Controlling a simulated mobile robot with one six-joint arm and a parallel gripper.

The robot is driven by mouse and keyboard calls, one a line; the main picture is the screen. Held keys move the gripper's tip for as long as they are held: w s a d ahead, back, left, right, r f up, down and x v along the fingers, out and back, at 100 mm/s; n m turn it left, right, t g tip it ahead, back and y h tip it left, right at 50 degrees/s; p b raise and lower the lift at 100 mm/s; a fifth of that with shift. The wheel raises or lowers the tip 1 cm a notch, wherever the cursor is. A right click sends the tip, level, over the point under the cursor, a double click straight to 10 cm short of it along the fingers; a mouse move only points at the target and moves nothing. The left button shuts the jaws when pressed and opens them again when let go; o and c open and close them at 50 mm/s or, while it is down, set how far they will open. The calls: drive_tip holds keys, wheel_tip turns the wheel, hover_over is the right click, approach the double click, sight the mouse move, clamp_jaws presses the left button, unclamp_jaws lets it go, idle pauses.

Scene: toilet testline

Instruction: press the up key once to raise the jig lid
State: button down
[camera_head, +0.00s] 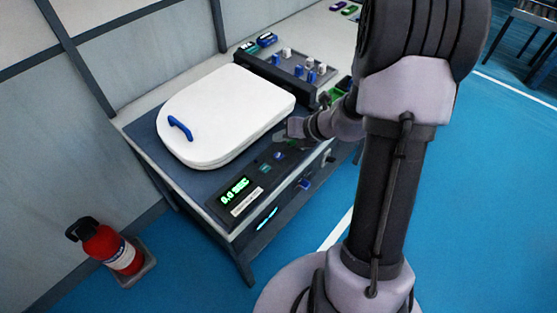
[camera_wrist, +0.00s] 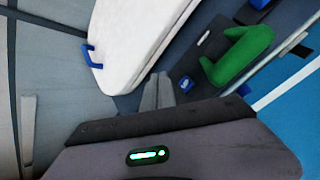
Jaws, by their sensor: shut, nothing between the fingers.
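The white jig lid (camera_head: 228,112) lies flat on the jig, with a blue handle (camera_head: 180,128) at its left end; it also shows in the wrist view (camera_wrist: 140,40). In front of the lid is a dark control panel (camera_head: 222,208) with a green-lit display (camera_head: 235,190) and small keys, among them a blue key (camera_head: 279,155) and a teal one (camera_head: 264,168). I cannot read which is the up key. My gripper (camera_head: 283,137) is over the panel's right end, close to the lid's edge. Its fingers (camera_wrist: 158,88) are together and empty. Contact with a key cannot be told.
A green part (camera_wrist: 238,56) is beside the fingers in the wrist view. A box with blue and white knobs (camera_head: 300,68) stands behind the lid. A fire extinguisher (camera_head: 108,248) stands on the floor at left.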

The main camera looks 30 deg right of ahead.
sight(281, 157)
wheel_tip(281, 157, down, 5)
drive_tip(key=b, duration=0.3)
idle(1.8)
drive_tip(key=shift+f+b, duration=0.4)
drive_tip(key=shift+b, duration=0.1)
